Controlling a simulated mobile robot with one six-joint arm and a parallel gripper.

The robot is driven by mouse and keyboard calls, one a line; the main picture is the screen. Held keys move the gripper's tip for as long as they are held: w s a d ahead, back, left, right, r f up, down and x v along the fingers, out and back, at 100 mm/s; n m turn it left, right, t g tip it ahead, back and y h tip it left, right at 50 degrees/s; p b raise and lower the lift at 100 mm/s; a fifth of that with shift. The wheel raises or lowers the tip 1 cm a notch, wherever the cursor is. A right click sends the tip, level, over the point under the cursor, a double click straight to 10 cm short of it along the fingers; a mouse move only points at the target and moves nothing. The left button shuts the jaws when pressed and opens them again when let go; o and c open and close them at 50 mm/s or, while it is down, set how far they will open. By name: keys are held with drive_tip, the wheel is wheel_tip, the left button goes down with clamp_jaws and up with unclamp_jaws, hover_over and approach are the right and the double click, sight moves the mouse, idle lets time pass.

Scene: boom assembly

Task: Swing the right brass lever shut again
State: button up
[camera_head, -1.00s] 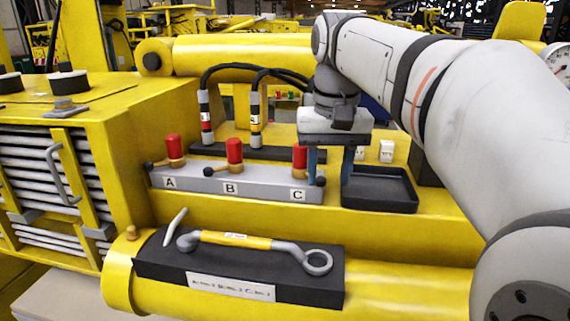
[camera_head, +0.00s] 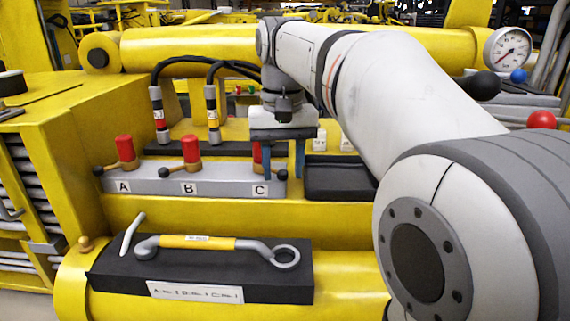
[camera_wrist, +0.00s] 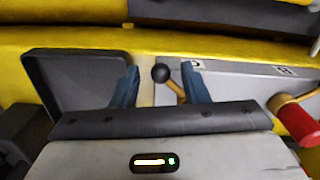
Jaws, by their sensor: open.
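The right brass lever, marked C, has a red cap (camera_head: 257,153) on the grey valve block (camera_head: 225,188). Its brass arm (camera_wrist: 174,88) ends in a black ball (camera_wrist: 161,73), which also shows in the head view (camera_head: 282,174) at the block's right end. My gripper (camera_head: 284,172) is open and points down over it. In the wrist view my gripper (camera_wrist: 160,78) has one blue finger on each side of the ball, with visible gaps. The arm runs under the right finger there; contact cannot be told. The wrist housing hides C's red cap in that view.
Lever B (camera_head: 190,150) and lever A (camera_head: 124,150) stand left of C. A black tray (camera_head: 335,190) lies right of the block, close to one finger. Hoses (camera_head: 212,108) rise behind. A wrench (camera_head: 200,243) lies on a black holder in front.

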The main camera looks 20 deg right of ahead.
clamp_jaws()
idle(0.5)
